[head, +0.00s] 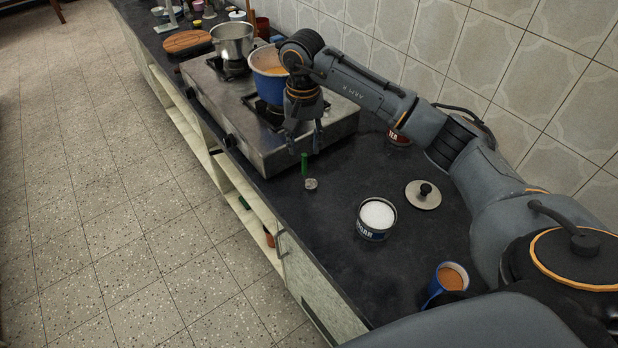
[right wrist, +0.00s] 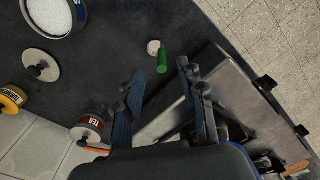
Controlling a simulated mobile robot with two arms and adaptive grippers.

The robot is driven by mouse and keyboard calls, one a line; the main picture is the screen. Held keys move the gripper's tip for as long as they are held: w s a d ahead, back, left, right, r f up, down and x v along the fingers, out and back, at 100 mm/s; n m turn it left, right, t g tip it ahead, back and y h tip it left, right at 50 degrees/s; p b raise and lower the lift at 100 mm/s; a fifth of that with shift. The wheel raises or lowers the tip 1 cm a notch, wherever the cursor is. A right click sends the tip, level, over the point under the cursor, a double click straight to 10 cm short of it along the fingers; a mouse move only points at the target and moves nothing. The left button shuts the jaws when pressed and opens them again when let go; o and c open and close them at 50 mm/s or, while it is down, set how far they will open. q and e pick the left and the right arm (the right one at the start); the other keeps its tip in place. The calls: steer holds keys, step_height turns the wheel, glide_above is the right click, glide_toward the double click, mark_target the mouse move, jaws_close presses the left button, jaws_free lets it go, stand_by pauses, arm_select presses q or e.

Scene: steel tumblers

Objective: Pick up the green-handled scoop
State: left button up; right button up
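The green-handled scoop lies on the dark counter in front of the stove, with its green handle (head: 304,163) toward the stove and its small metal bowl (head: 311,184) toward the sugar tin. The right wrist view shows its handle (right wrist: 163,62) and pale bowl (right wrist: 153,47) beyond the fingertips. My right gripper (head: 304,147) is above the counter beside the stove's edge, close to the handle end, fingers pointing down. In the right wrist view its fingers (right wrist: 160,76) are spread with nothing between them. My left gripper is not in view.
The steel stove (head: 270,150) carries a blue pot (head: 268,87) and a steel pot (head: 232,40). A sugar tin (head: 377,216), a lid (head: 423,195) and a blue mug (head: 447,281) stand nearer. The tiled wall bounds the counter; its front edge is left.

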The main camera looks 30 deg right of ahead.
mark_target(304, 173)
steer(key=f, duration=0.2)
steer(key=f+p, duration=0.1)
steer(key=f, duration=0.1)
steer(key=f+p, duration=0.1)
steer(key=f, duration=0.1)
steer(key=shift+w+d+f, duration=0.1)
steer(key=shift+w+d, duration=0.05)
steer(key=shift+w, duration=0.1)
steer(key=f+p, duration=0.1)
steer(key=f, duration=0.2)
steer(key=shift+w+d+f, duration=0.1)
steer(key=shift+w+f, duration=0.1)
steer(key=shift+f, duration=0.15)
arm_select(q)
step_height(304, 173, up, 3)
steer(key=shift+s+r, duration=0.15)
arm_select(e)
jaws_close()
